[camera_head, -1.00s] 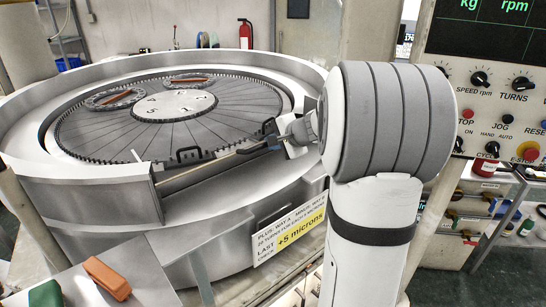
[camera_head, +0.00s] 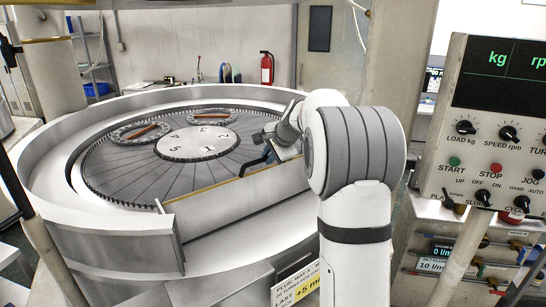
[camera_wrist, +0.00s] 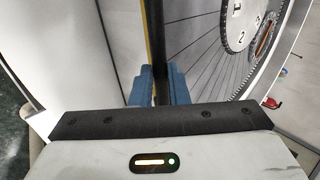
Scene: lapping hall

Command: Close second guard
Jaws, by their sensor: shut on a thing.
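The round lapping machine shows in the head view with its grey segmented plate (camera_head: 135,172) inside a pale rim (camera_head: 110,108). At its front, a straight guard edge with a thin yellowish strip (camera_head: 225,188) runs from lower left to upper right. A grey curved front panel (camera_head: 105,245) stands left of it. My gripper (camera_head: 265,152) is at the right part of this edge, over the plate's near side. In the wrist view my blue fingers (camera_wrist: 159,86) are shut on a dark bar (camera_wrist: 154,35), beside the yellow strip. My arm hides the edge's right end.
The control panel (camera_head: 490,140) with knobs and buttons stands close on the right. A yellow-marked sign (camera_head: 300,285) hangs below the rim. Two ring carriers (camera_head: 142,131) lie on the plate. A red extinguisher (camera_head: 266,68) is on the back wall.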

